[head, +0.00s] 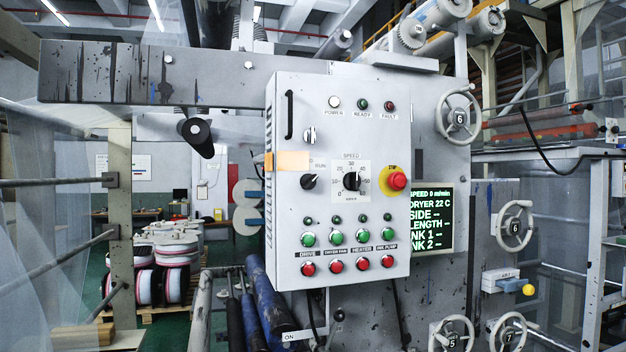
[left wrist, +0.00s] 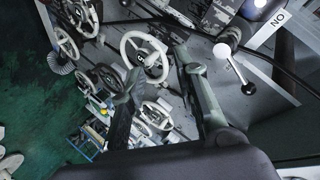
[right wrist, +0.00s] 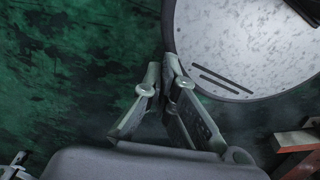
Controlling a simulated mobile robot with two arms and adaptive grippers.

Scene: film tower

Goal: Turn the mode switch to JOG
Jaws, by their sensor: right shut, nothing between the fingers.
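The mode switch (head: 308,182) is a small black rotary knob at the left of the grey control panel (head: 285,225). RUN is printed above it to the right. Its pointer is too small to read surely. An orange-tan strip (head: 293,160) lies above the knob, and no JOG lettering is readable. Neither gripper shows in the head view. In the left wrist view my left gripper (left wrist: 155,68) is open and empty, with handwheels and machine parts beyond it. In the right wrist view my right gripper (right wrist: 163,67) is shut and empty above the green floor.
The speed dial (head: 351,181) and red STOP button (head: 397,180) sit right of the switch. Green buttons (head: 336,237) and red buttons (head: 336,266) line the panel below. A lit display (head: 431,220) and handwheels (head: 459,116) are farther right. A round grey plate (right wrist: 245,45) is near my right gripper.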

